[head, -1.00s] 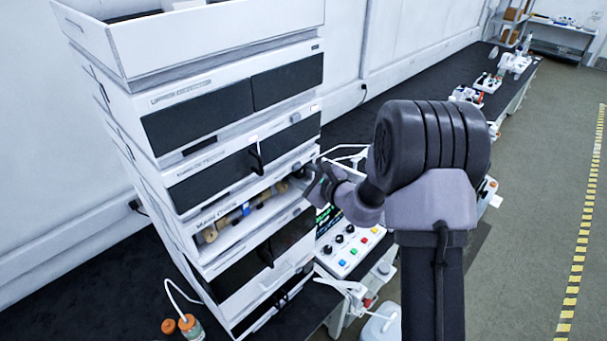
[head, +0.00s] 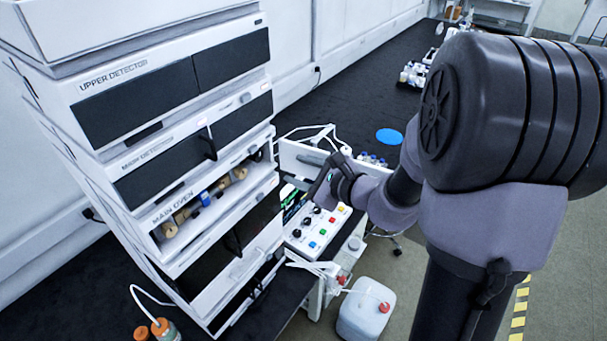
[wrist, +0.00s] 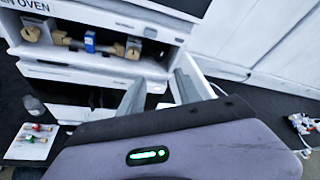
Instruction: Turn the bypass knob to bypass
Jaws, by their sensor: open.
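The open main oven compartment (head: 163,235) holds brass-coloured columns and a blue fitting. No label tells me which knob is the bypass. My gripper (head: 322,185) is open and empty, above the panel and right of the oven opening.
A white open door panel (head: 296,160) stands out from the oven's right side, close behind my gripper. White tubes arch above it. A bottle with an orange cap (head: 162,328) stands at front left. A white canister (head: 362,315) is below the panel.

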